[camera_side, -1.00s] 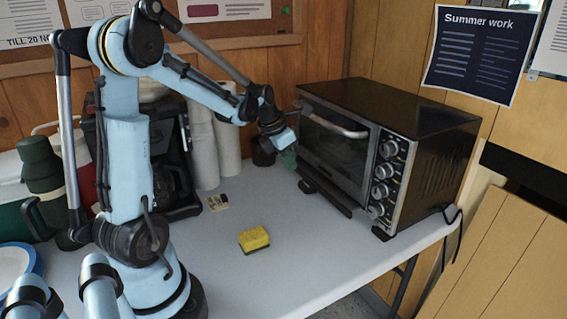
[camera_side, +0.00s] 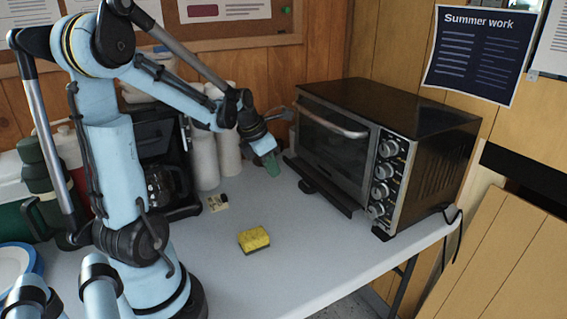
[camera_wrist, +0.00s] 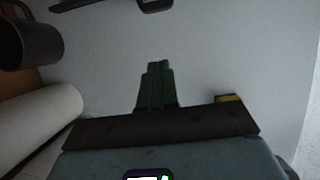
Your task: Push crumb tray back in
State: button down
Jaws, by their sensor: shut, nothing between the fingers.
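The crumb tray (camera_side: 328,193) is a dark, flat strip that sticks out along the bottom front of the black toaster oven (camera_side: 420,110), below its glass door. The door is closed. My gripper (camera_side: 273,168) has green fingers that point down over the table, to the left of the tray's far end and apart from it. In the wrist view the fingers (camera_wrist: 157,85) are together with nothing between them. A dark piece (camera_wrist: 155,4) at the top edge there may be part of the tray or oven; I cannot tell which.
A yellow sponge (camera_side: 254,239) lies on the table (camera_side: 330,260) in front. White paper rolls (camera_side: 217,150) and a coffee maker (camera_side: 165,165) stand behind my arm. A dark mug (camera_wrist: 30,42) shows in the wrist view. The table before the oven is clear.

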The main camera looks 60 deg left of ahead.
aim_at(304, 184)
jog(key=x, duration=0.6)
jog(key=shift+w+f, duration=0.15)
jog(key=shift+f, duration=0.2)
jog(key=shift+w, duration=2)
jog(key=shift+r, duration=0.1)
jog(key=shift+w, duration=1.3)
